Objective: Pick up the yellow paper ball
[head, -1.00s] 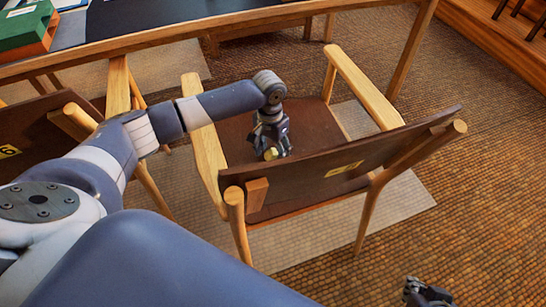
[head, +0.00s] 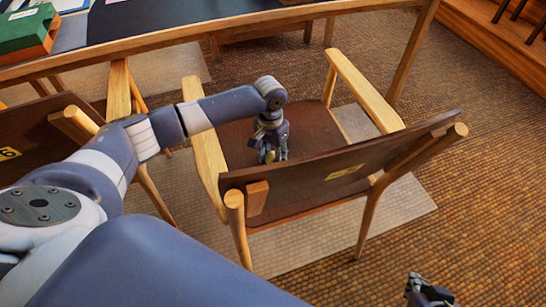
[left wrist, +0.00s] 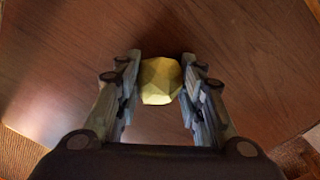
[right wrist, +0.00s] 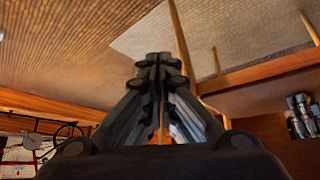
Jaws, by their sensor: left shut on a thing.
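The yellow paper ball (left wrist: 160,81) is a faceted, crumpled lump between the two fingers of my left gripper (left wrist: 158,84) in the left wrist view. The fingers touch it on both sides, over the brown chair seat (left wrist: 60,60). In the head view the ball (head: 270,156) shows as a small yellow patch at my left gripper (head: 270,153), just behind the chair's backrest. I cannot tell whether the ball touches the seat. My right gripper (right wrist: 158,62) has its fingers together and holds nothing. Its tip (head: 428,290) shows at the bottom right of the head view.
The wooden chair's backrest (head: 400,150) and two armrests (head: 362,88) enclose the seat around my left gripper. Another chair (head: 40,140) stands at the left. A table (head: 180,45) with a green box (head: 25,32) is beyond. Open carpet (head: 490,150) lies to the right.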

